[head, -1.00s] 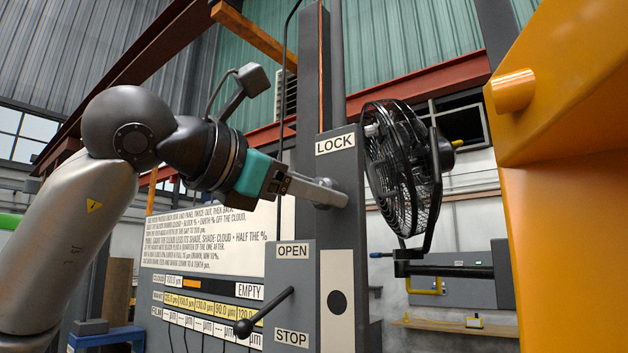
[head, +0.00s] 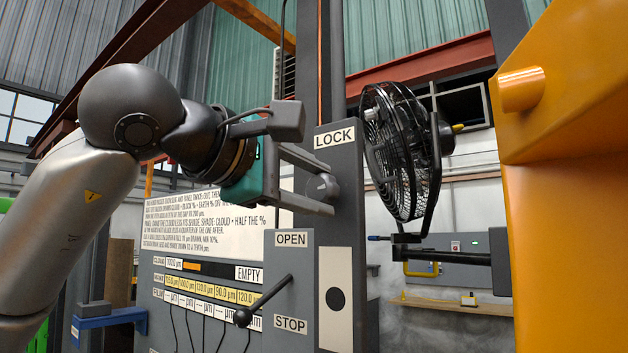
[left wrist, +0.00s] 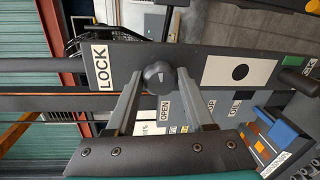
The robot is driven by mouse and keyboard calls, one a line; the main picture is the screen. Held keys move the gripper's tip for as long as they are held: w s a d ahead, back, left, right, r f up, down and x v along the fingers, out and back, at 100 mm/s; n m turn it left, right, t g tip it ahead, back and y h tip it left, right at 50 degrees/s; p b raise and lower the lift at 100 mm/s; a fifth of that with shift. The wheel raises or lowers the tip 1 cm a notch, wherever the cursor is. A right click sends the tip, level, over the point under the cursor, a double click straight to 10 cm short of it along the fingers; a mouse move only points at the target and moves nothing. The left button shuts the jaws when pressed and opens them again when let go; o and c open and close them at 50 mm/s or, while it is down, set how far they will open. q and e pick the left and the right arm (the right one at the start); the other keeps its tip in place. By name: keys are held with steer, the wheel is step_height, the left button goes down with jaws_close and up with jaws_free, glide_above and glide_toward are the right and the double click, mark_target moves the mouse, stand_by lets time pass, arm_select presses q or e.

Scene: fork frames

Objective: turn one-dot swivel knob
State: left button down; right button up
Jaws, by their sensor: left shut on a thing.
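The swivel knob (head: 322,187) is a round dark grey knob on the front of a grey post, below a LOCK label (head: 334,139). A white plate with one black dot (head: 336,292) is on the same post below it. My left gripper (head: 326,194) is shut on the knob, with one finger above and one below it in the head view. In the left wrist view the knob (left wrist: 158,75) shows between the two fingertips (left wrist: 160,73), and the dot plate (left wrist: 240,71) is to its right. My right gripper is not in view.
A lever with a black ball (head: 243,317) sits between OPEN and STOP labels, below my gripper. A caged black fan (head: 400,150) stands right of the post. A large orange structure (head: 570,200) fills the right side. A printed board (head: 205,225) is behind.

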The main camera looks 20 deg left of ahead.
arm_select(q)
steer(key=shift+m, duration=0.7)
steer(key=shift+c, duration=1.4)
jaws_free()
steer(key=shift+s+a+r, duration=0.1)
steer(key=shift+s+a, duration=0.1)
steer(key=shift+s, duration=0.25)
steer(key=b+v, duration=0.2)
steer(key=v, duration=1.2)
steer(key=shift+s+b, duration=0.25)
steer(key=shift+b, duration=0.05)
